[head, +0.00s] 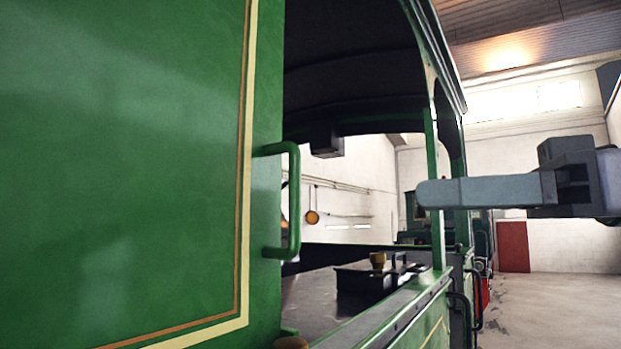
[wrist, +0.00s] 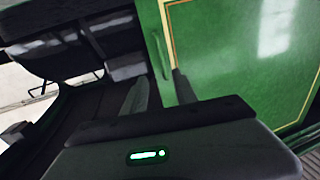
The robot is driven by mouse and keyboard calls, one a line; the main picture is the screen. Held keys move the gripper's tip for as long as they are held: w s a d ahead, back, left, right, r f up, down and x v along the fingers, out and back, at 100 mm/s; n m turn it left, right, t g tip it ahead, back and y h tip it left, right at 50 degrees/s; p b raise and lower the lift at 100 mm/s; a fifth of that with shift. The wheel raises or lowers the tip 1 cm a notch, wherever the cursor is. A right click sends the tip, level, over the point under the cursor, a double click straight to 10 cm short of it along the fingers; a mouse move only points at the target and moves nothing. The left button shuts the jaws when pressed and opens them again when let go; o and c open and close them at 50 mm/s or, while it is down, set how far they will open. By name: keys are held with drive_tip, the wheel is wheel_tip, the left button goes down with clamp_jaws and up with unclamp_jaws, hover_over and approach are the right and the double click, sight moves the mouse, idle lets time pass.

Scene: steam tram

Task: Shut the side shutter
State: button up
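The side shutter appears to be the large green panel (head: 130,170) with cream and orange lining, filling the left of the head view. In the wrist view the panel (wrist: 240,60) is at upper right. Its green bar handle (head: 294,200) is on the right edge, beside the uncovered cab opening. My gripper (head: 422,193) points left, to the right of the handle and apart from it in the head view. In the wrist view my fingers (wrist: 160,88) are spread and empty, with the handle (wrist: 157,52) showing beyond the gap between them.
A green post (head: 437,200) stands behind my gripper. A green sill (head: 385,315) runs below the opening, with a dark box (head: 365,280) inside. Clear floor (head: 555,310) lies at right, and a red panel (head: 513,247) stands by the far wall.

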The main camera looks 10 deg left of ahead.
sight(298, 200)
drive_tip(key=a+p, duration=0.1)
drive_tip(key=a, duration=0.4)
drive_tip(key=w+a+p, duration=0.1)
drive_tip(key=a+p, duration=0.1)
drive_tip(key=a, duration=0.3)
drive_tip(key=w+a+p, duration=0.1)
drive_tip(key=a, duration=0.4)
drive_tip(key=shift+a, duration=0.4)
drive_tip(key=shift+w+d, duration=0.15)
drive_tip(key=shift+w, duration=0.05)
drive_tip(key=shift+c, duration=1.1)
clamp_jaws()
